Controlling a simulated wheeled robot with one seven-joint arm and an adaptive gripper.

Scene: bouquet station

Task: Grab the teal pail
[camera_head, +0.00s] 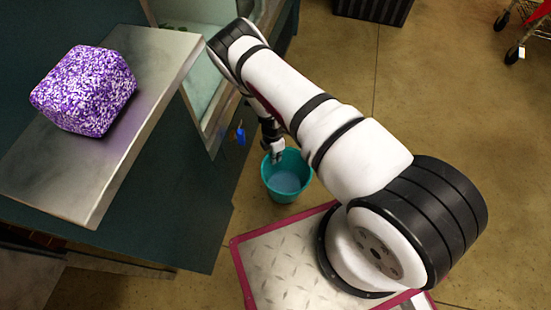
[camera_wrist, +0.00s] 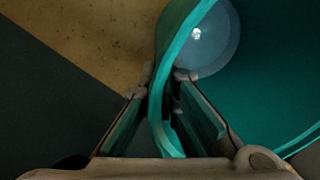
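The teal pail (camera_head: 287,183) stands upright on the floor beside the bench, with its open top facing up. My gripper (camera_head: 276,158) points down at the pail's far left rim. In the wrist view, the pail's rim and wall (camera_wrist: 160,110) run between the two fingers of my gripper (camera_wrist: 165,85). One finger is outside the pail and the other is over its inside. The fingers stand apart and look open, with gaps beside the rim. The pail's inside looks empty, with a bright spot on its bottom.
A purple and white speckled block (camera_head: 85,90) rests on a metal shelf (camera_head: 150,60) at the left. A small blue object (camera_head: 240,134) is by the bench side. A dark crate (camera_head: 373,8) and a red cart (camera_head: 520,30) stand farther back. The floor right of the pail is partly hidden by my arm.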

